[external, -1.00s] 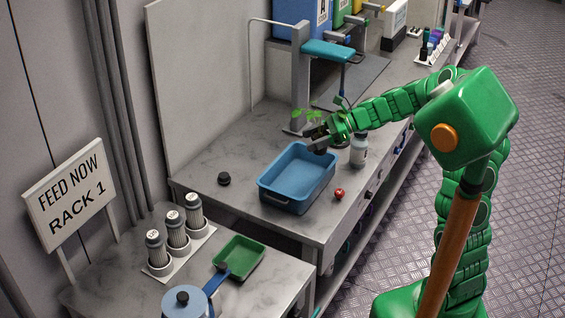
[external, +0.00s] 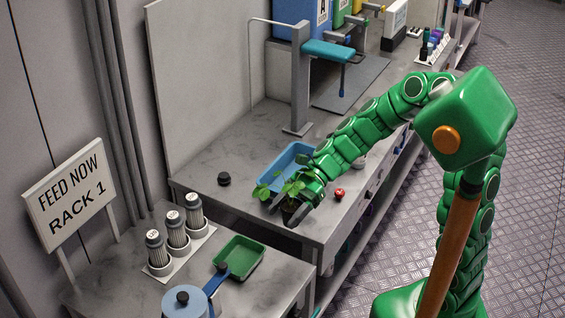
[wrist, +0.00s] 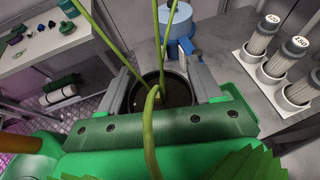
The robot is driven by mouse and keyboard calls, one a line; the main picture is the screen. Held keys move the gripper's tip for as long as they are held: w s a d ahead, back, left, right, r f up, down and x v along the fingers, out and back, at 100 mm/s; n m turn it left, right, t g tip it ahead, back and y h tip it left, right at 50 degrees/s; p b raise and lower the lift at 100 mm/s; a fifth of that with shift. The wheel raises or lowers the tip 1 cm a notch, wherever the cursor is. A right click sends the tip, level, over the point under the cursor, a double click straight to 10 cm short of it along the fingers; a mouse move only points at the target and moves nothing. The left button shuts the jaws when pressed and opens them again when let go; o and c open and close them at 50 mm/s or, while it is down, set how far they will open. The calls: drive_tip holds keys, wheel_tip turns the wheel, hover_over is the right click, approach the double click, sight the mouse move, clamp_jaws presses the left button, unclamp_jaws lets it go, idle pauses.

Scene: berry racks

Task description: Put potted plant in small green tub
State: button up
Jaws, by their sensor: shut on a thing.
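The potted plant (external: 290,188) has green leaves and a small dark pot. My gripper (external: 292,212) is shut on its pot and holds it in front of the blue tub, near the bench's front edge. In the wrist view the dark round pot (wrist: 163,92) sits between the two grey fingers, with green stems rising past the camera. The small green tub (external: 240,258) is on the lower table at the front left, apart from the plant. It looks empty, with a blue handle-like part overlapping its left corner.
The blue tub (external: 287,160) on the bench is partly hidden by my arm. A blue-lidded pot (external: 185,300) stands close to the green tub. Several labelled cylinders (external: 178,235) stand in a white rack behind it. A red ball (external: 339,193) lies on the bench.

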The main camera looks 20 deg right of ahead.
drive_tip(key=shift+f, duration=3.25)
drive_tip(key=shift+w+a+f, duration=1.3)
drive_tip(key=shift+a+f, duration=0.55)
drive_tip(key=shift+f, duration=0.35)
drive_tip(key=shift+w+a+f, duration=1.25)
drive_tip(key=shift+a+f, duration=0.65)
drive_tip(key=shift+f, duration=0.3)
drive_tip(key=shift+w+a+f, duration=1.3)
drive_tip(key=shift+a+f, duration=0.55)
drive_tip(key=shift+f, duration=0.35)
drive_tip(key=shift+f, duration=0.55)
drive_tip(key=o, duration=1.1)
